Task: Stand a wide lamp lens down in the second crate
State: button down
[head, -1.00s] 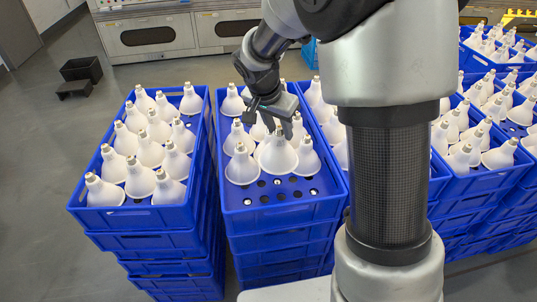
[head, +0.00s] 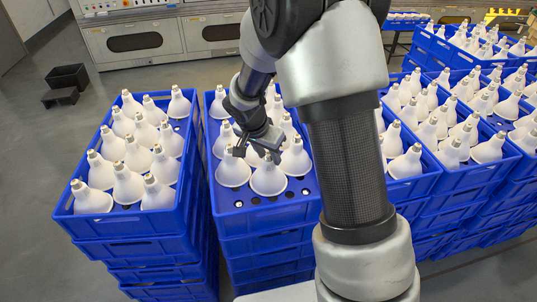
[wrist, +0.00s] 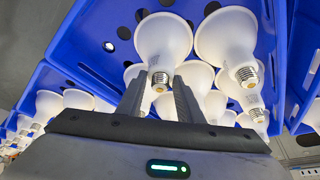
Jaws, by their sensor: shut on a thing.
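A white wide lamp (head: 268,179) is lens down, screw base up, in the front part of the second crate from the left (head: 265,216). My gripper (head: 268,154) is shut on its screw base from above. In the wrist view the two fingers (wrist: 158,88) close around the base of the lamp (wrist: 163,38). I cannot tell whether its lens touches the crate floor. Lamps stand close on both sides, one to the left (head: 233,173) and one to the right (head: 295,160); more stand behind, partly hidden by my arm.
The crate's front strip is bare, with holes in its floor. A full crate (head: 130,222) stands to the left and several lamp-filled crates (head: 410,187) to the right, partly behind my arm. A black step (head: 62,96) is on the floor, far left.

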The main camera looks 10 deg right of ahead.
jog(key=shift+f, duration=0.2)
jog(key=c, duration=1.2)
grip_release()
jog(key=shift+r, duration=0.1)
jog(key=shift+r, duration=0.25)
jog(key=p+v, duration=0.1)
jog(key=v, duration=1)
jog(key=s+d+r+n+y, duration=0.1)
jog(key=s+d+r+n, duration=0.2)
jog(key=s+r, duration=0.75)
jog(key=s+n, duration=0.2)
jog(key=s, duration=0.2)
jog(key=s+r+n+t+y, duration=0.1)
jog(key=s+n, duration=0.1)
jog(key=s, duration=0.2)
jog(key=s+r+n+t+y, duration=0.1)
jog(key=s+n, duration=0.1)
jog(key=s, duration=0.3)
jog(key=shift+r, duration=0.2)
